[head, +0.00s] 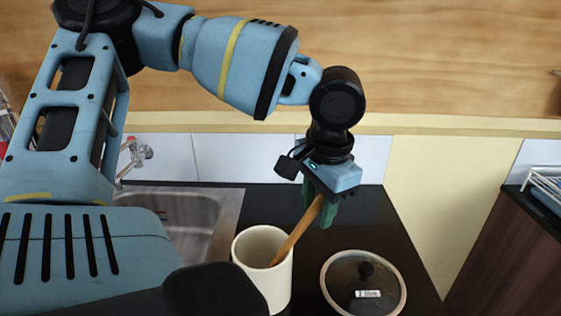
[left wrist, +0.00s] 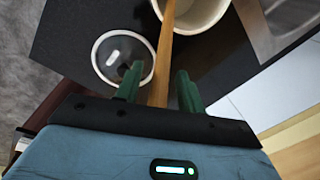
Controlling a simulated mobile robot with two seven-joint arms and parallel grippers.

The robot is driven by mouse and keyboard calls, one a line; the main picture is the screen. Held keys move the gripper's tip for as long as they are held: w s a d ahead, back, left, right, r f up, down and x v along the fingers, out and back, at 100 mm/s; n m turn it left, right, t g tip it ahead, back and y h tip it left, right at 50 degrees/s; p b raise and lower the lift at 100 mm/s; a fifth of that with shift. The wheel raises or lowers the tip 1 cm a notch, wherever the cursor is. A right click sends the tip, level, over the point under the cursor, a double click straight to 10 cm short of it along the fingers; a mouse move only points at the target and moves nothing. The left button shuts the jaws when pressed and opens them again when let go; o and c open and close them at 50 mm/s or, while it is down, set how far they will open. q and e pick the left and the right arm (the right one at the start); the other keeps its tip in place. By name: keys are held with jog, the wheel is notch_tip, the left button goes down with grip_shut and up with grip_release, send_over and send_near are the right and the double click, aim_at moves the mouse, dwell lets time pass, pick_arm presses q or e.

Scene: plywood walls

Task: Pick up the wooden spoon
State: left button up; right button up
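The wooden spoon (head: 297,230) leans in a cream crock (head: 275,291), its handle slanting up and right to my left gripper; its lower end is hidden inside the crock. My left gripper (head: 322,212) is above and right of the crock, pointing down. In the left wrist view the spoon handle (left wrist: 164,50) runs between the two green fingers of the gripper (left wrist: 159,76). Gaps show on both sides of the handle, so the gripper looks open around it. The crock (left wrist: 212,18) also shows there. My right gripper is not in view.
A glass lid (head: 342,285) with a dark knob lies on the black counter (head: 365,215), right of the crock. A steel sink (head: 190,212) with a tap (head: 137,155) is at the left. A white rack (head: 545,190) stands on a separate counter at far right.

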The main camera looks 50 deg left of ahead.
pick_arm(q)
jog(key=c, duration=0.7)
grip_shut()
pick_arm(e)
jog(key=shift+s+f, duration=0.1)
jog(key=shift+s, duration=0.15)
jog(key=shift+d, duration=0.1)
pick_arm(q)
jog(key=shift+r, duration=0.1)
